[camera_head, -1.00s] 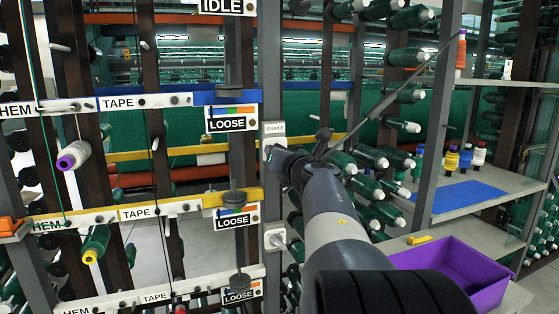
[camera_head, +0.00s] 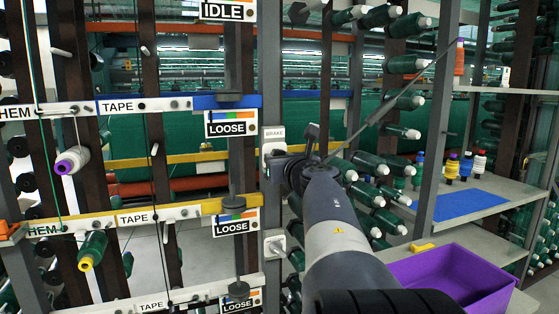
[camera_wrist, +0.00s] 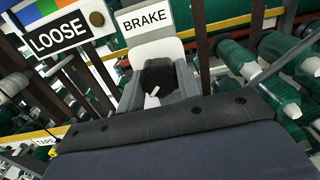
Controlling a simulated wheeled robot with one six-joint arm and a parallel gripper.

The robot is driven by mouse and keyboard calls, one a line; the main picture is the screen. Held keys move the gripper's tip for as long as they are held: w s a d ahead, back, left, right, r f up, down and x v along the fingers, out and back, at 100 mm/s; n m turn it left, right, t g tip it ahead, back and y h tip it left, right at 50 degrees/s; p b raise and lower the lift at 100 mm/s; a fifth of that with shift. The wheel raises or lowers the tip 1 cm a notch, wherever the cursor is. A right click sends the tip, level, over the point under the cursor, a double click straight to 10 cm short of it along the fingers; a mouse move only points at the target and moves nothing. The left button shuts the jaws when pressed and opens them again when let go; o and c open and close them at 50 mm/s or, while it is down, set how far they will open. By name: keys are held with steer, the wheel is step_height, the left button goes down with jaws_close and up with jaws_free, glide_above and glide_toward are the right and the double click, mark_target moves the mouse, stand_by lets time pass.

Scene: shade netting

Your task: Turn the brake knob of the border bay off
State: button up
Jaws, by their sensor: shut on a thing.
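A white plate marked BRAKE (camera_head: 273,137) is on the grey upright right of the upper LOOSE sign (camera_head: 231,124); the plate also shows in the wrist view (camera_wrist: 147,19). My gripper (camera_head: 275,165) is at this plate. In the wrist view its grey fingers (camera_wrist: 158,84) are shut on a dark round brake knob (camera_wrist: 158,73) with a white mark lying at a slant. The knob is hidden by my gripper in the head view. The LOOSE sign stands beside the plate in the wrist view (camera_wrist: 58,33). No label reading border is legible.
A second knob plate (camera_head: 274,244) is lower on the same upright, beside another LOOSE sign (camera_head: 231,222). Green spools (camera_head: 368,163) project just right of my arm. A shelf with a blue mat (camera_head: 458,204) and a purple bin (camera_head: 440,276) are at the right.

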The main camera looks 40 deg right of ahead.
steer(key=o, duration=1)
steer(key=shift+c, duration=0.2)
steer(key=v, duration=1)
steer(key=shift+s, duration=0.4)
steer(key=shift+a, duration=0.1)
steer(key=x, duration=1.1)
steer(key=shift+s, duration=0.2)
